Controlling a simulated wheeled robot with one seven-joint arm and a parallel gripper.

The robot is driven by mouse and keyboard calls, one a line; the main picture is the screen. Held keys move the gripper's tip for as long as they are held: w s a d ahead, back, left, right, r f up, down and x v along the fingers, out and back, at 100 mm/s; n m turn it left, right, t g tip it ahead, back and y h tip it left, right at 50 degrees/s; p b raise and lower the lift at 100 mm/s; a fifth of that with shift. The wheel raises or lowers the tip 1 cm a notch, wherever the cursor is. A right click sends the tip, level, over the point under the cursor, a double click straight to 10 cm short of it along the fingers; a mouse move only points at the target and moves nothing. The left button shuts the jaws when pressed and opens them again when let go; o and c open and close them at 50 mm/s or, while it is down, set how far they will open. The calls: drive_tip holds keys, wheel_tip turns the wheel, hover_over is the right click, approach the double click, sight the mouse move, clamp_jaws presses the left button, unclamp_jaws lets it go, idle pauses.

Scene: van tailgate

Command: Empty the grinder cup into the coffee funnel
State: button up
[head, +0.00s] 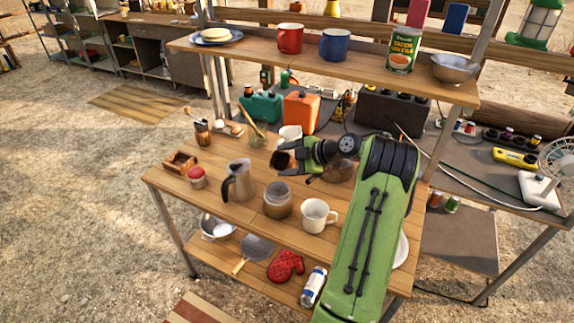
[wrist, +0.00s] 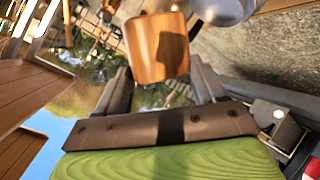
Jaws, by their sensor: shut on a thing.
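My gripper (head: 300,156) is shut on the grinder cup (head: 284,161), a small brown cup with a dark opening, held above the wooden table. The cup looks tilted, but its exact angle and contents cannot be made out. In the wrist view the cup (wrist: 158,50) shows as a wood-brown block between my fingers. A metal pot base (head: 277,202) stands upright on the table below and in front of the cup. Its top looks like the coffee funnel, though the detail is too small to be sure. A silver part (wrist: 225,8) shows at the wrist view's top edge.
A metal pot with a dark handle (head: 239,181) stands left of the base, and a white mug (head: 318,215) stands right. A red-lidded jar (head: 197,178) and a wooden box (head: 180,163) are at the left. An upper shelf (head: 350,75) spans the back.

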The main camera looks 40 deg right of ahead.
drive_tip(key=shift+s+a+f+n+t+h+b, duration=0.1)
drive_tip(key=shift+a+f+n+t+h+b, duration=0.25)
drive_tip(key=shift+b, duration=1.45)
drive_tip(key=shift+s+a+f+n+g+h+b, duration=0.1)
drive_tip(key=shift+f+n+h+b, duration=0.3)
drive_tip(key=shift+b, duration=1.4)
drive_tip(key=n+h+b, duration=0.1)
drive_tip(key=b, duration=0.2)
drive_tip(key=n+t+h+b, duration=0.1)
drive_tip(key=b, duration=0.2)
drive_tip(key=shift+s+a+f, duration=0.1)
drive_tip(key=shift+a+f, duration=0.15)
drive_tip(key=shift+a, duration=0.05)
drive_tip(key=shift+a+f+n+b, duration=0.15)
drive_tip(key=shift+n+b, duration=0.2)
drive_tip(key=shift+b, duration=0.75)
drive_tip(key=n+h, duration=0.1)
drive_tip(key=a+n+t, duration=0.1)
drive_tip(key=n+t+h, duration=0.1)
drive_tip(key=n, duration=0.1)
drive_tip(key=shift+s+a+f+t+h, duration=0.25)
drive_tip(key=shift+s+a+f+h, duration=0.05)
drive_tip(key=shift+s+h, duration=0.05)
